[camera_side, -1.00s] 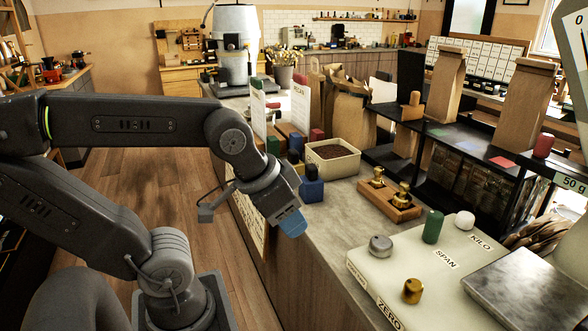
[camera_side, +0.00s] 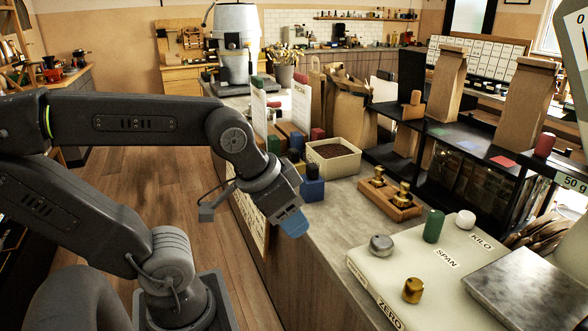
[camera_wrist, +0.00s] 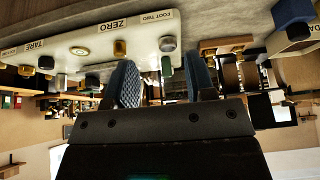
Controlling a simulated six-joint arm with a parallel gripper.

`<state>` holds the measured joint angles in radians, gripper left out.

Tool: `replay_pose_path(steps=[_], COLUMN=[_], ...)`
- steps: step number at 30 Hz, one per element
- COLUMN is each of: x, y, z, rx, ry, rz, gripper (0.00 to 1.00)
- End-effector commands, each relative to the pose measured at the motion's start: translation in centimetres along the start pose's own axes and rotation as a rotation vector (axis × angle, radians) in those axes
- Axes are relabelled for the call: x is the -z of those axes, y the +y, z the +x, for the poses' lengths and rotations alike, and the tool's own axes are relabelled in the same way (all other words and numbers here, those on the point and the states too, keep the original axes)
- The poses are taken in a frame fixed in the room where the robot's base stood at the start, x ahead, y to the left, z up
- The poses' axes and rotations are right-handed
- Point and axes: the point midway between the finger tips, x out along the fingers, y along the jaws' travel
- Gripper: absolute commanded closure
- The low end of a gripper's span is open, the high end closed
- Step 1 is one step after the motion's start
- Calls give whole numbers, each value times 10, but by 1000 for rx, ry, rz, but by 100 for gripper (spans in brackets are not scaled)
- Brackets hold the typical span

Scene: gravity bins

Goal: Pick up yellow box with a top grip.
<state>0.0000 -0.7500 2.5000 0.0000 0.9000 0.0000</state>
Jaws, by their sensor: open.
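My gripper (camera_side: 291,223) hangs off the counter's left edge in the side view, with blue finger pads pointing down and right. In the wrist view the two blue fingers of my gripper (camera_wrist: 162,80) stand apart with nothing between them. No clearly yellow box stands out. A blue box (camera_side: 312,188) with a dark knob stands on the counter just above and right of my gripper, apart from it. Small green and red boxes stand behind it, partly hidden by my wrist and each other. A cream bin (camera_side: 347,168) of brown beans is beside them.
A wooden tray (camera_side: 403,212) with brass weights sits to the right. A cream scale panel (camera_side: 373,266) with several knobs fills the counter's near part. Black shelves (camera_side: 478,172) with paper bags stand at the back right. Grey counter between is bare.

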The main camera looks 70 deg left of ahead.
Motion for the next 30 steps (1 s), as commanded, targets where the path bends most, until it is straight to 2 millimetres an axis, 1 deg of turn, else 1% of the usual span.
replay_pose_path(steps=[1, 3, 9, 11, 14, 16, 17, 18, 20, 21, 23, 24, 26, 27, 29, 30], x=[0, 0, 0, 3, 20, 41, 52, 69, 94, 109, 131, 144, 162, 172, 184, 191], y=[0, 0, 0, -2, -10, -23, -30, -42, -63, -78, -104, -122, -151, -172, -204, -227], z=[0, 0, 0, 0, -2, -3, -4, -3, -1, 1, 6, 9, 16, 21, 30, 36], rx=[0, 0, 0, 5, 30, 63, 81, 109, 153, 184, 231, 262, 310, 343, 393, 428], ry=[0, 0, 0, -1, -12, -27, -34, -45, -59, -67, -78, -83, -91, -94, -98, -101], rz=[0, 0, -1, -10, -67, -145, -188, -250, -352, -423, -526, -597, -701, -770, -876, -945], gripper=[45, 38, 38, 38, 38, 38, 38, 38, 38, 38, 38, 38, 38, 38, 38, 38])
